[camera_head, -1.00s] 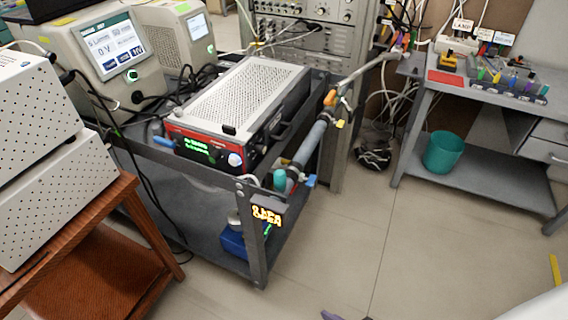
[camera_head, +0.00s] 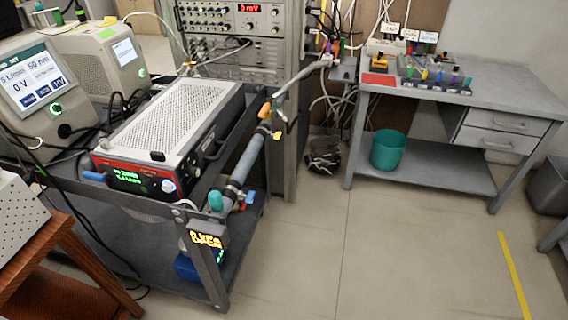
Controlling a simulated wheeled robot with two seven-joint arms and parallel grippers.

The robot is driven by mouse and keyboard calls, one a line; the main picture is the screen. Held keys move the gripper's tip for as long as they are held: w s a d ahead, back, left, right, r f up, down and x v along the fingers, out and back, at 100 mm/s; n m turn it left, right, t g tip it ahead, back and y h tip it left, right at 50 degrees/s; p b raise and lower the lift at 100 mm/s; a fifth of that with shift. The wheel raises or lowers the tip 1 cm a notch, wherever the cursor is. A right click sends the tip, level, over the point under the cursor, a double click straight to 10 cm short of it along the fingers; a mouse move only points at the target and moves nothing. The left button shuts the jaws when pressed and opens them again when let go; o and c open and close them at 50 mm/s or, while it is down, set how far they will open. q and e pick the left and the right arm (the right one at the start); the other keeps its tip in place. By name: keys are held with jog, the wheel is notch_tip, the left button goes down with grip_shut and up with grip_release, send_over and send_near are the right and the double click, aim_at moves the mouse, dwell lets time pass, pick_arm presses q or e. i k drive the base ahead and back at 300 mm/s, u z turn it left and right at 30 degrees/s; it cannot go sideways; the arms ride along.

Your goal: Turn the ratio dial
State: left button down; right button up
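No label reading ratio is legible, so I cannot tell which control is the ratio dial. A red-fronted instrument (camera_head: 100,163) with a perforated top sits on the grey cart and has a pale round knob (camera_head: 168,186) at the right of its green display (camera_head: 129,180). A beige unit (camera_head: 20,125) at the far left has a touchscreen (camera_head: 30,80) and a green-lit knob (camera_head: 56,108). A second beige unit (camera_head: 95,62) behind it also has a screen. Neither of my grippers is in view.
The grey cart (camera_head: 221,285) has an orange lit readout (camera_head: 207,240) and a pipe (camera_head: 245,160) along its right side. A brown wooden stand (camera_head: 75,268) is at lower left. A workbench (camera_head: 500,88) and teal bin (camera_head: 388,150) stand right. Centre floor is clear.

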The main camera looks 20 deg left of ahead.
aim_at(191, 172)
jog(key=z, duration=0.2)
jog(key=i, duration=3.2)
jog(key=u, duration=4.3)
